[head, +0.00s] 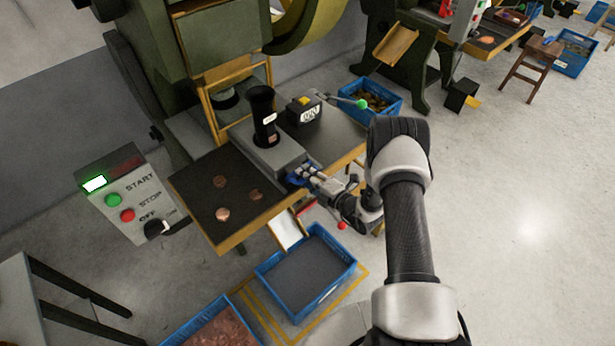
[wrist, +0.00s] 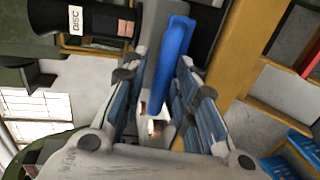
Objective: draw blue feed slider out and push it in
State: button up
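The blue feed slider handle (head: 296,180) sits at the front right end of the grey feed block (head: 275,157) on the press table. In the wrist view the blue handle (wrist: 174,60) stands between my two fingers. My gripper (head: 310,173) is at the handle, reaching in from the right. In the wrist view my gripper (wrist: 163,75) appears open around the handle, with a narrow gap at the left finger; contact on the right is unclear. A black tube labelled DISC (head: 263,115) stands on the block, also at top left in the wrist view (wrist: 95,20).
The press table (head: 185,185) holds a few copper discs (head: 222,213). A black box with a green-knobbed lever (head: 303,109) stands behind the block. A control box (head: 128,200) is at left. A blue crate (head: 305,275) and a white chute (head: 287,232) lie below.

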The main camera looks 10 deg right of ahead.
grip_shut()
dwell(0.4)
jog(key=f+p+v, duration=0.1)
jog(key=v, duration=0.7)
jog(key=shift+s+f, duration=0.2)
jog(key=shift+f, duration=0.2)
jog(key=shift+d, duration=0.1)
jog(key=shift+c, duration=0.2)
grip_release()
jog(key=shift+s+d, duration=0.1)
jog(key=shift+s, duration=0.1)
jog(key=shift+o, duration=1.4)
jog(key=shift+w+r, duration=0.1)
